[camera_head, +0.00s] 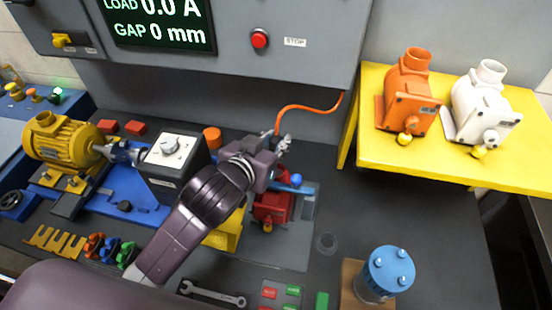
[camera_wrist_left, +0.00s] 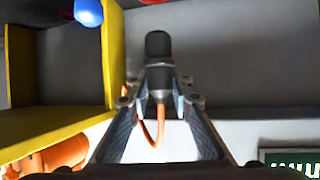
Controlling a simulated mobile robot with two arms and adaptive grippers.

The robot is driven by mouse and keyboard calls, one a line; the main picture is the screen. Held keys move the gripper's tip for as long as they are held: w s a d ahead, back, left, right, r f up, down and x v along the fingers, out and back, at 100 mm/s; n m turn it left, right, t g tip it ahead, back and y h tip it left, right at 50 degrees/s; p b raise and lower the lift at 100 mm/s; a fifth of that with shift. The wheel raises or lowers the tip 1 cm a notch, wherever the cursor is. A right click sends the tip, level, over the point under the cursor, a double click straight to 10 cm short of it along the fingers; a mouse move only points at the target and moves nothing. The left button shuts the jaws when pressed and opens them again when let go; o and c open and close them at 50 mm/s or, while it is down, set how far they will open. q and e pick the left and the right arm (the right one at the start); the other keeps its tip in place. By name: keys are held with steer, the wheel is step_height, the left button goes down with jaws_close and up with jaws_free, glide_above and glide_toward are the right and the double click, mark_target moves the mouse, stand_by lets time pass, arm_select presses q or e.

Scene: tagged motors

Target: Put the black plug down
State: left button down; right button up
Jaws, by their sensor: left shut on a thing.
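My left gripper (camera_head: 284,145) is at the middle of the head view, above the bench and in front of the grey cabinet. In the left wrist view, my left gripper (camera_wrist_left: 159,96) is shut on the black plug (camera_wrist_left: 158,48), which sticks out beyond the fingertips. An orange cable (camera_head: 308,107) rises from the gripper to the cabinet; the cable also shows in the left wrist view (camera_wrist_left: 160,122). In the head view I cannot make out the plug clearly at the fingers. My right gripper is not in view.
A red motor (camera_head: 270,208) with a blue knob sits just below the gripper. A yellow shelf (camera_head: 465,165) at the right bears an orange motor (camera_head: 408,95) and a white motor (camera_head: 482,105). A blue-topped cylinder (camera_head: 388,270) stands at the front right. Dark bench surface (camera_head: 430,220) is clear below the shelf.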

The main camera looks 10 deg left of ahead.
arm_select(q)
step_height(320, 180, down, 3)
steer(key=shift+d+r, duration=0.1)
step_height(320, 180, down, 4)
steer(key=shift+r, duration=0.25)
steer(key=shift+f, duration=0.3)
steer(key=c, duration=1.7)
jaws_free()
steer(key=shift+c, duration=0.2)
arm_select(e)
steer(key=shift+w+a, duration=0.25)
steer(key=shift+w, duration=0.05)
